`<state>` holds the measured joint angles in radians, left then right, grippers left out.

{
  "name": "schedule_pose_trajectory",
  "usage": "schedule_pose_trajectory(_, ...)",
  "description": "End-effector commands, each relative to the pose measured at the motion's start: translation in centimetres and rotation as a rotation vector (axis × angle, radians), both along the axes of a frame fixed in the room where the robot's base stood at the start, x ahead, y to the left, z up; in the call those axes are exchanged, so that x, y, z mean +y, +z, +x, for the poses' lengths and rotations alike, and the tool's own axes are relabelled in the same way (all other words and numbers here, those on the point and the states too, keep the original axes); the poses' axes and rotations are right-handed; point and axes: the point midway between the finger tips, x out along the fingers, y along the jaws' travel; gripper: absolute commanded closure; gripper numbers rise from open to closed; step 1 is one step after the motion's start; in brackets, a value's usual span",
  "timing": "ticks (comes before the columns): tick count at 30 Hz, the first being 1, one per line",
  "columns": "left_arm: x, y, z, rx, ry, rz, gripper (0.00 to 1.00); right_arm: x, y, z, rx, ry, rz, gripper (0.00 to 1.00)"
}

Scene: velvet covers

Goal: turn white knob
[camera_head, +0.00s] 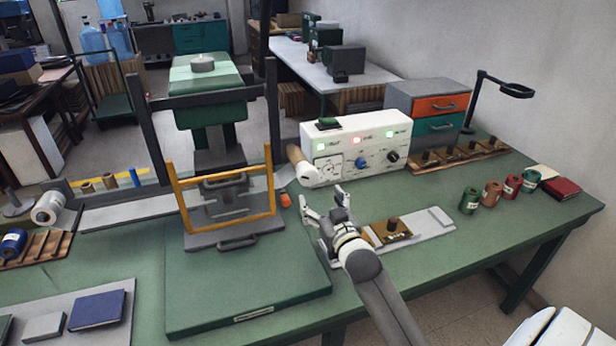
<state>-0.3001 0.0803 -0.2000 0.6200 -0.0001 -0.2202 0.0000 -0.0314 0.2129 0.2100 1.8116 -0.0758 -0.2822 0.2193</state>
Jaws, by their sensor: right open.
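A white control box (356,147) stands at the back of the green bench. Its front has a pale dial (328,169) at the left, a blue knob (361,162) in the middle and a black knob (393,157) at the right. A white-ended tan cylinder (306,173) stands out at the box's left edge; I cannot tell whether this or the pale dial is the white knob. My right gripper (321,199) is open and empty, in front of and below the left part of the box, apart from it. My left gripper is not in view.
A press with a yellow-framed guard (224,176) stands left of my right gripper. A light plate (436,222) with a small wooden block (391,236) lies right of it. Several coloured spools, including a red one (511,187), stand farther right.

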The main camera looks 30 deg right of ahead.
Motion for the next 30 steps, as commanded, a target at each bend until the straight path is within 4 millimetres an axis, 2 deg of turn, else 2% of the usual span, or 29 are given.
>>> schedule_pose_trajectory(8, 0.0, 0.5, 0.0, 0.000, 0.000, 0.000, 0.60, -0.8, 0.8, 2.1, -0.025, -0.001, -0.003, 0.26)
schedule_pose_trajectory(21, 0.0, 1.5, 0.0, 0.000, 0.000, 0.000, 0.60, -2.3, 0.7, 8.5, -0.023, -0.001, -0.003, 0.26)
schedule_pose_trajectory(30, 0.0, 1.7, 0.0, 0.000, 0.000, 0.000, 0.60, -2.8, 0.5, 10.6, -0.022, -0.002, -0.002, 0.26)
